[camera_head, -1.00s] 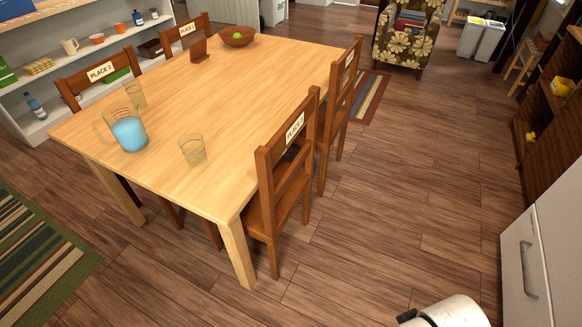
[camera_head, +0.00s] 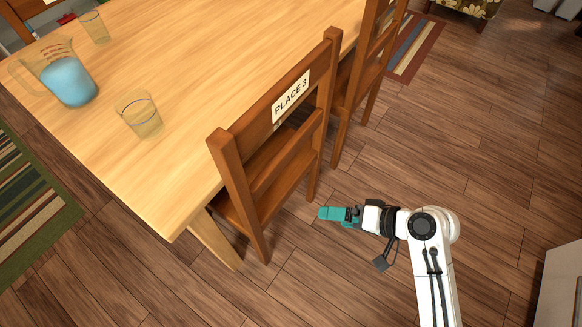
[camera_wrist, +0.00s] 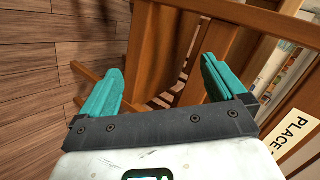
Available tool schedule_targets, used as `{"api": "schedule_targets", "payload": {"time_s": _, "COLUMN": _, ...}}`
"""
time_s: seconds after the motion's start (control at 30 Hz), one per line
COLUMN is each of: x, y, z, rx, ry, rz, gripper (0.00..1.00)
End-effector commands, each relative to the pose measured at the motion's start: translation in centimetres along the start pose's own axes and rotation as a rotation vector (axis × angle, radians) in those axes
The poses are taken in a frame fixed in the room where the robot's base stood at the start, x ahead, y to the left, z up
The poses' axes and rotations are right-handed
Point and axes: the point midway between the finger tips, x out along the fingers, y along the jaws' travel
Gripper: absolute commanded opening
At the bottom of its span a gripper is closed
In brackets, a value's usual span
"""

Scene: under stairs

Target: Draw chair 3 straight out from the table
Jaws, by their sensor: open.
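Chair 3 (camera_head: 268,150) is a brown wooden chair with a white "PLACE 3" label (camera_head: 291,97) on its backrest. It stands upright, its seat partly under the table (camera_head: 190,60). My gripper (camera_head: 322,213) has teal fingers and is at the right of the chair's back, apart from it in the head view. In the wrist view my gripper (camera_wrist: 160,85) is open, its fingers spread, with wooden chair parts (camera_wrist: 160,45) beyond and between them. Nothing is held. Part of the label (camera_wrist: 293,133) shows at the right edge there.
Another chair (camera_head: 365,75) stands just beyond chair 3 on the same side. A jug of blue liquid (camera_head: 68,82) and glasses (camera_head: 139,115) are on the table. A striped rug (camera_head: 416,45) lies behind. The wooden floor at right (camera_head: 490,170) is clear.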

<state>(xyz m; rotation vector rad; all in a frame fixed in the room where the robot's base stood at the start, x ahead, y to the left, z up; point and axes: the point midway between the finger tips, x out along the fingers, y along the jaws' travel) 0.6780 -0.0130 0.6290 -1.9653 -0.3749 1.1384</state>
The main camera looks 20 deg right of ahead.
Motion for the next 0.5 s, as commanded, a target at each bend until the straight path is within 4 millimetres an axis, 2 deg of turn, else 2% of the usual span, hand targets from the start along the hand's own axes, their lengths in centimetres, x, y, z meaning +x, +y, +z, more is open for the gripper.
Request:
{"api": "schedule_targets", "payload": {"time_s": 0.03, "x": 2.0, "y": 1.5, "z": -0.9, "rx": 0.058, "ry": 0.052, "rz": -0.091, "gripper": 0.98}}
{"api": "schedule_targets", "payload": {"time_s": 0.13, "x": 3.2, "y": 1.5, "z": -3.5, "rx": 0.169, "ry": 0.142, "rz": -0.263, "gripper": 0.98}}
{"api": "schedule_targets", "payload": {"time_s": 0.3, "x": 3.2, "y": 1.4, "z": -6.9, "rx": 0.309, "ry": 0.250, "rz": -0.479, "gripper": 0.98}}
{"api": "schedule_targets", "payload": {"time_s": 0.5, "x": 2.8, "y": 0.9, "z": -8.8, "rx": 0.376, "ry": 0.296, "rz": -0.582, "gripper": 0.98}}
